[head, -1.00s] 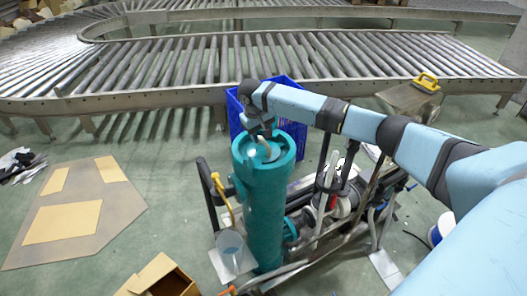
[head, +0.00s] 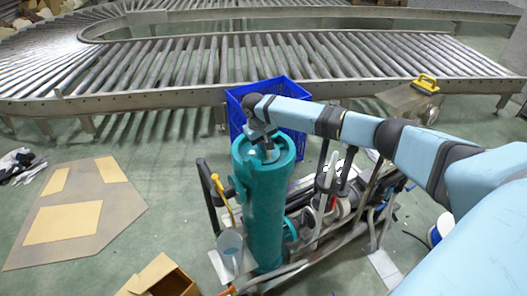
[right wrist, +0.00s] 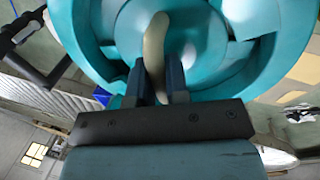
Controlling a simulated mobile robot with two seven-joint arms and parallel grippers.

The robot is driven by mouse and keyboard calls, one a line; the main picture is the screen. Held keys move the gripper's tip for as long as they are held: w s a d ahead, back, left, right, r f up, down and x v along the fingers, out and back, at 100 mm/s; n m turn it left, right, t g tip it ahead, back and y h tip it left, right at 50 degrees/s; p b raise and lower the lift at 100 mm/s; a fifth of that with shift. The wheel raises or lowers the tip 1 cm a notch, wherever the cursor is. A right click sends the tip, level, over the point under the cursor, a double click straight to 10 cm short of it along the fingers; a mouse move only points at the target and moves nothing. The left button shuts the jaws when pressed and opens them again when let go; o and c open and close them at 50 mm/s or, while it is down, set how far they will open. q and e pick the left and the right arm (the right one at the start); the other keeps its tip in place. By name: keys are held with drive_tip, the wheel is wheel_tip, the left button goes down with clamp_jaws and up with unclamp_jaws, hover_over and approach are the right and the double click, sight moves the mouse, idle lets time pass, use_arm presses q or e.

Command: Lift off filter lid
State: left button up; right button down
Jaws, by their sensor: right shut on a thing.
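The teal filter housing (head: 262,215) stands upright on a cart. Its round lid (head: 245,152) sits at the top, within the housing's rim. The lid also fills the upper part of the right wrist view (right wrist: 205,35), with a curved tan handle (right wrist: 155,38) at its middle. My right gripper (head: 270,157) comes down onto the lid from above. In the right wrist view its two dark fingers (right wrist: 158,85) are shut on the handle, one on each side. The handle is mostly hidden by the gripper in the head view. My left gripper is not in view.
A blue crate (head: 296,90) stands behind the housing. The cart holds pipes (head: 320,240), a yellow-handled tool (head: 221,190) and a clear container (head: 230,245). A roller conveyor (head: 180,70) runs across the back. Flat cardboard (head: 118,225) and an open box (head: 165,278) lie at left.

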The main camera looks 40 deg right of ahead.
drive_tip(key=shift+r, duration=0.1)
wheel_tip(320, 180, up, 20)
drive_tip(key=b, duration=0.1)
idle(0.5)
